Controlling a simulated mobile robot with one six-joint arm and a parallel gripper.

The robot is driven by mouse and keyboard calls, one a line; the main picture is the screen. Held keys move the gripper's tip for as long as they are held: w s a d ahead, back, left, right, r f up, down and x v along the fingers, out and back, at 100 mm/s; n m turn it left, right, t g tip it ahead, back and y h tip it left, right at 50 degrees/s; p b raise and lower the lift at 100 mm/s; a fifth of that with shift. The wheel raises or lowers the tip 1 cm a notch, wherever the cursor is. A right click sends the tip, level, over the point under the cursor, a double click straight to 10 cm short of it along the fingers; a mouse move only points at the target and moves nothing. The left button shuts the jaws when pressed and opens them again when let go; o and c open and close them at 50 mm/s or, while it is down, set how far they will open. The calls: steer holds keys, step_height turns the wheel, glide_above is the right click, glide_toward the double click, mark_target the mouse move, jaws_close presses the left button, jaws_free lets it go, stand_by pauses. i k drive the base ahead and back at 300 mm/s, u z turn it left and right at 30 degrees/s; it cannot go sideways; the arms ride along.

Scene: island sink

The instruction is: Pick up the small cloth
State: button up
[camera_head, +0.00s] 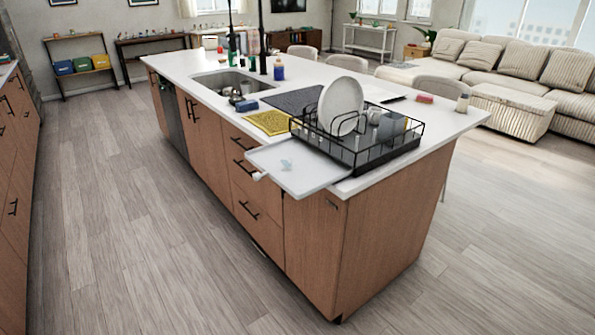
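A small yellow patterned cloth (268,123) lies flat on the white counter of the island. It is near the counter's edge on the drawer side, between the sink (212,80) and the black wire dish rack (350,155). A dark mat (290,101) lies directly behind it. Nothing visibly covers the cloth. My gripper is not in view.
The dish rack, with a white plate (340,104), stands right of the cloth. A white drain tray (300,178) juts past the counter edge. Black upright fixtures (262,40) and bottles stand by the sink. The wooden floor (130,220) left of the island is clear.

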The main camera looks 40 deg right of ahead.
mark_target(242, 107)
steer(key=z, duration=1)
steer(key=k, duration=0.95)
steer(key=i, duration=0.85)
steer(key=z, duration=0.05)
